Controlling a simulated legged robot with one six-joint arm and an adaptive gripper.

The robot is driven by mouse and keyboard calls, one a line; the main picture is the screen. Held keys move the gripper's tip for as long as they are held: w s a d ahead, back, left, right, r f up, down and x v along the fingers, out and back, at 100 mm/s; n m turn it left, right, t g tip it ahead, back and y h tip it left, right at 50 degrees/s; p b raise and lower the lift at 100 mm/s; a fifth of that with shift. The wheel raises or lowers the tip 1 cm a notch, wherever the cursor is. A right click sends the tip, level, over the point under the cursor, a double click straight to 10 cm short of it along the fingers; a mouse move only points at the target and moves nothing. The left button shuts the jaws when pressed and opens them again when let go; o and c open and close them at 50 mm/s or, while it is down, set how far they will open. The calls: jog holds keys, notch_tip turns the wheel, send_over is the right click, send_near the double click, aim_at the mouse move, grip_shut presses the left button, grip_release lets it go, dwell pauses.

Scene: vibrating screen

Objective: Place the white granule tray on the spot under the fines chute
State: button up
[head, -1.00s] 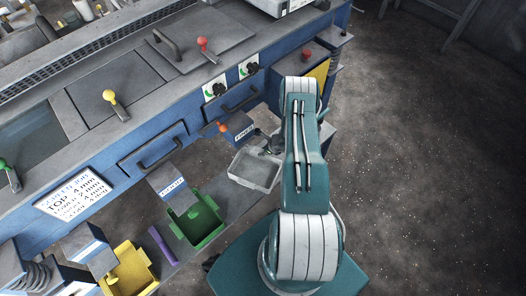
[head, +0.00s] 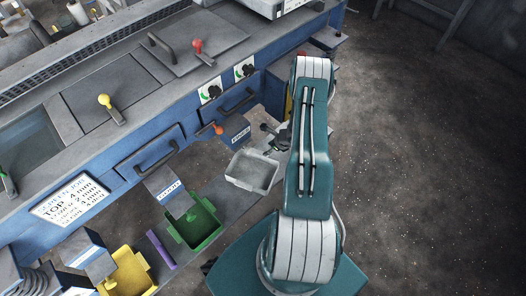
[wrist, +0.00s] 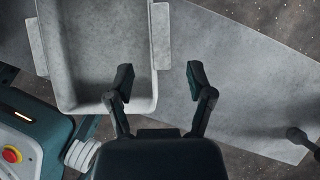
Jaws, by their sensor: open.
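The white granule tray (head: 234,171) is a pale, shallow tray standing level on the grey shelf, below and in front of the fines chute (head: 236,130). The wrist view shows the tray (wrist: 78,96) at upper left, with its side handle (wrist: 161,36) facing right. I see no granules in it. My gripper (head: 271,138) is behind the tray's far right side, partly hidden by my arm. In the wrist view my gripper (wrist: 160,78) is open and empty. Its left finger overlaps the tray's corner in the picture; the height between them is unclear.
A green tray (head: 207,236) and a yellow tray (head: 150,270) stand farther left under other chutes. A purple strip (head: 161,250) lies between them. The blue machine (head: 140,172) with drawer handles and knobs rises behind.

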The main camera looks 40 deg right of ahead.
jog(key=v, duration=0.4)
jog(key=shift+s+r, duration=0.1)
jog(key=shift+r, duration=0.05)
dwell(0.4)
